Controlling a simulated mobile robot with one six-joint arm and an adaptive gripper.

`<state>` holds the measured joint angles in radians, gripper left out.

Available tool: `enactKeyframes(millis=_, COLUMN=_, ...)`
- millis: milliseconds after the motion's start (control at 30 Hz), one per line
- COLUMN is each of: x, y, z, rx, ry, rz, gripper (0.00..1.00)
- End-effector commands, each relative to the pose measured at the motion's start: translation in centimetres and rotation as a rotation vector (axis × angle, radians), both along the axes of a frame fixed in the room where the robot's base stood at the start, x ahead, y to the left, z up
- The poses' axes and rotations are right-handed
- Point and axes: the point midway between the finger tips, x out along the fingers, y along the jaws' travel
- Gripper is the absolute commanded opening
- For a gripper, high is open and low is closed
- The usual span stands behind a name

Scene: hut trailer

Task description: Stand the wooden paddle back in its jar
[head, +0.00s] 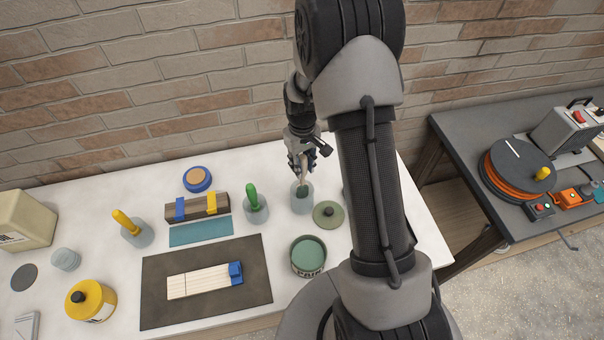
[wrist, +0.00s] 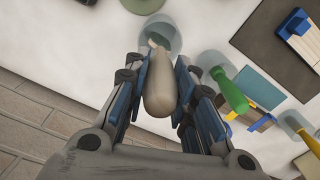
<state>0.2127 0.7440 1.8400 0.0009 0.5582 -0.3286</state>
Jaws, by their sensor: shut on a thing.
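My gripper (head: 301,164) is shut on the wooden paddle (wrist: 160,88), at its pale, rounded handle. In the wrist view the handle lies between the two blue-padded fingers, its thick end toward me. The clear jar (wrist: 161,34) is beyond the fingertips, and the paddle's far end overlaps its mouth. In the head view the jar (head: 302,199) stands upright on the white table, straight below my gripper. The paddle (head: 302,177) points down to the jar's mouth, roughly upright. How deep its lower end reaches in is hard to tell.
A green-handled tool stands in a jar (head: 257,213) to the left, a yellow-handled one (head: 124,222) farther left. A round green lid (head: 328,214) and an open paint tin (head: 308,257) are near the jar. A brick wall (head: 170,85) rises behind the white table (head: 110,180).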

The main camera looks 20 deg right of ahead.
Motion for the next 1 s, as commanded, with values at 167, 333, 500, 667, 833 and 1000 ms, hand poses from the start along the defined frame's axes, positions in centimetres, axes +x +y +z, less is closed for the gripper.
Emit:
enactKeyframes(millis=167, x=0.0, y=0.0, z=-1.2, rx=0.000, ry=0.000, rz=0.000, gripper=0.00)
enactKeyframes(millis=333, x=0.0, y=0.0, z=-3.6, rx=0.001, ry=0.002, rz=0.000, gripper=0.00)
enactKeyframes(millis=500, x=0.1, y=0.0, z=-5.0, rx=-0.001, ry=-0.002, rz=0.000, gripper=0.00)
enactKeyframes(millis=667, x=0.1, y=0.0, z=-4.9, rx=-0.001, ry=-0.002, rz=0.000, gripper=0.00)
enactKeyframes(millis=833, x=0.0, y=0.0, z=-5.4, rx=0.000, ry=-0.001, rz=0.000, gripper=0.00)
enactKeyframes(millis=1000, x=0.0, y=0.0, z=-5.2, rx=0.000, ry=-0.001, rz=0.000, gripper=0.35)
